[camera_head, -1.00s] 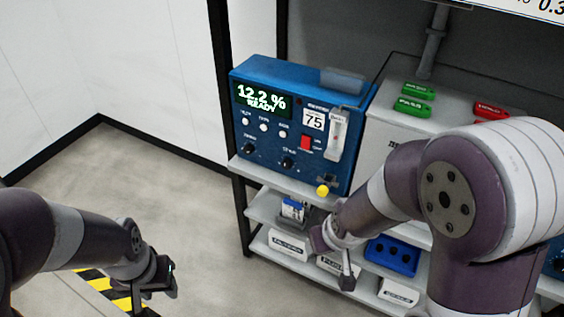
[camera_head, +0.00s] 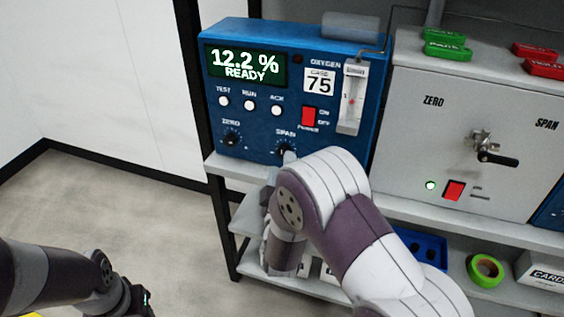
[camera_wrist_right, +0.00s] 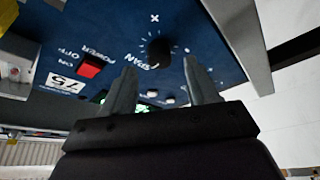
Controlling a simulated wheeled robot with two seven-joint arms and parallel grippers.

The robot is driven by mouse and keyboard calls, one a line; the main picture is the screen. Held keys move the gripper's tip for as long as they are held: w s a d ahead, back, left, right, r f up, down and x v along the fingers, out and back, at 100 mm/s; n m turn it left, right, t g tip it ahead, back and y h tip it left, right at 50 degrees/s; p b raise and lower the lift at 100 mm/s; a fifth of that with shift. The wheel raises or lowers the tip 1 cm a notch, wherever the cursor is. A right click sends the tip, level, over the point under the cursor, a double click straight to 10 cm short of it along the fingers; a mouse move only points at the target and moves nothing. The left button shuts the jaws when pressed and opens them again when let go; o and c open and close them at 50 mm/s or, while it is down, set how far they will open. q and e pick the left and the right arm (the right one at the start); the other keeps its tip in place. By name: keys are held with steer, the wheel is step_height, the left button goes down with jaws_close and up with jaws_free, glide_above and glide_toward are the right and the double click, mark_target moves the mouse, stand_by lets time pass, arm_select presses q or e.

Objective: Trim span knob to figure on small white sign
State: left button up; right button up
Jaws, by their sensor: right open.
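The blue oxygen analyser (camera_head: 340,145) stands on the shelf; its display (camera_head: 244,66) reads 12.2 % READY. The small white sign (camera_head: 319,82) reads 75; it also shows upside down in the right wrist view (camera_wrist_right: 65,84). The span knob (camera_wrist_right: 160,50) is dark and lies in line with the gap between my right fingers. My right gripper (camera_wrist_right: 160,64) is open, pointing at the panel; contact with the knob cannot be told. My left gripper (camera_head: 136,300) is low at left, its jaws unclear.
The zero knob (camera_head: 231,138) is left of span. A red power switch (camera_head: 309,116) and flow tube (camera_head: 352,97) are close by. A grey box (camera_head: 400,150) with a black handle stands at right. Green tape (camera_head: 486,269) lies on the lower shelf.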

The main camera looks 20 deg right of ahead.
mark_target(282, 156)
steer(key=shift+x, duration=1.6)
steer(key=shift+c, duration=0.2)
steer(key=c, duration=1)
steer(key=shift+f, duration=0.1)
